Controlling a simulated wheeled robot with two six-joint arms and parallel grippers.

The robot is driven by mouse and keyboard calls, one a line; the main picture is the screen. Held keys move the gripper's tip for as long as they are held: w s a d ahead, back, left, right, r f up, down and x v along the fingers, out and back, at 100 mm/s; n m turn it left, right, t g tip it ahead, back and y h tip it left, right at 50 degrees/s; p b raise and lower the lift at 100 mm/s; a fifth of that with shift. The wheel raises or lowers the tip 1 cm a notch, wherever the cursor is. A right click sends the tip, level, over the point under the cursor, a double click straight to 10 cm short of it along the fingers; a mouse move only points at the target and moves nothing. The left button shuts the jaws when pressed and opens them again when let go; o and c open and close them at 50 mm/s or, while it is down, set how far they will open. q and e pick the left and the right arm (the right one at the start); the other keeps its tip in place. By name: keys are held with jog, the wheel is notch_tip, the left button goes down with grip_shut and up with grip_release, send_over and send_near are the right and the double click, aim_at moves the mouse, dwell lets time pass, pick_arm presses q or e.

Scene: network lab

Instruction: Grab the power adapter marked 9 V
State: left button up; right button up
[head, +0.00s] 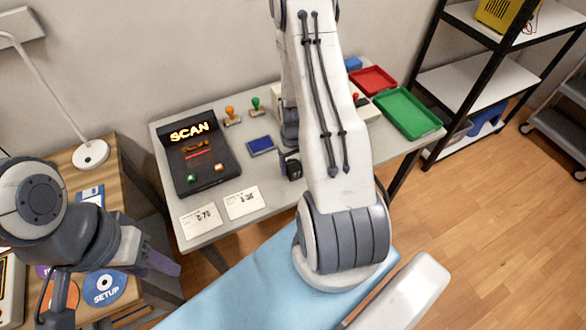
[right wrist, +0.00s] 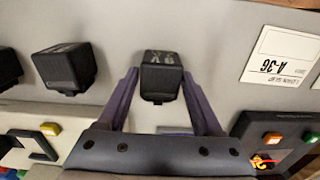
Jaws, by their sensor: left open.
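In the right wrist view a black power adapter (right wrist: 161,80) stands on the grey table, its upside-down label seeming to read 9 V. My right gripper (right wrist: 160,74) has its purple fingers spread on both sides of this adapter, with narrow gaps. Another black adapter (right wrist: 65,68) stands to the left, and part of a third (right wrist: 8,68) shows at the left edge; I cannot read their labels. My left gripper (head: 155,262) is open and empty by the wooden desk.
The grey table (head: 222,228) bears a SCAN device (head: 198,152), two cards (head: 242,202), stamps, a blue pad (head: 261,145), and green (head: 408,112) and red trays (head: 373,80). A card marked A-36 (right wrist: 284,55) lies right of the adapter in the wrist view. A shelf stands at right.

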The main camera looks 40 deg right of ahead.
grip_shut()
jog(key=shift+r, duration=0.15)
